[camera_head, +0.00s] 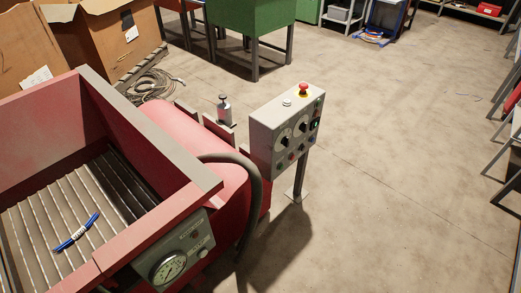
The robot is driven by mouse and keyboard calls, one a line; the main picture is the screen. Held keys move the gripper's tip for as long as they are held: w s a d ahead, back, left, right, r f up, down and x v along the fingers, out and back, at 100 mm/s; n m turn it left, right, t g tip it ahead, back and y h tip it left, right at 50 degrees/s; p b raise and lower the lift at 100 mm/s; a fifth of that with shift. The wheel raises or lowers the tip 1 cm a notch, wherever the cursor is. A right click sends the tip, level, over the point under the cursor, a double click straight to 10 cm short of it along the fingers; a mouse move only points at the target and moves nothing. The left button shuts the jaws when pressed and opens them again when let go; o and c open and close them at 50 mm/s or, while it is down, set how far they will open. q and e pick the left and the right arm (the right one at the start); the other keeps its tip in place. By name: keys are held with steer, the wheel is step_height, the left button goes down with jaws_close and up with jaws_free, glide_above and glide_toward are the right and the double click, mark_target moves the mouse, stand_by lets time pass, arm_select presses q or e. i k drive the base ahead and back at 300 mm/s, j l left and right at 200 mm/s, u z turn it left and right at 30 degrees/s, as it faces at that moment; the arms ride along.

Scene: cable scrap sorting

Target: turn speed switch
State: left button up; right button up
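A grey control box (286,131) stands on a post to the right of the red machine. Its front carries dark rotary knobs on pale round dials, one dial (284,141) at the left and another (303,125) further right. Several small buttons show beside and below them. A red mushroom button (303,89) on a yellow base and a white button (287,102) sit on top. The knob labels are too small to read, so I cannot tell which is the speed switch or its setting. Neither of my grippers shows.
The red machine (205,180) has an open hopper with a slatted bed (30,225), holding a blue and white piece. A gauge (168,268) and a dark hose (256,190) are at its front. Cardboard boxes (110,38) and coiled cable (150,85) lie behind. Floor (400,160) right of the box is clear.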

mark_target(285, 141)
steer(key=i+l, duration=0.1)
steer(key=l, duration=0.3)
steer(key=i+l, duration=0.15)
steer(key=l, duration=0.25)
steer(key=i+l+u, duration=0.1)
steer(key=l, duration=0.25)
steer(key=i+l+u, duration=0.15)
steer(key=l, duration=0.25)
steer(key=i+l+u, duration=0.1)
steer(key=l, duration=0.3)
steer(key=i+l+u, duration=0.15)
steer(key=l, duration=0.25)
steer(key=i+l+u, duration=0.1)
steer(key=l, duration=0.3)
steer(key=i, duration=0.1)
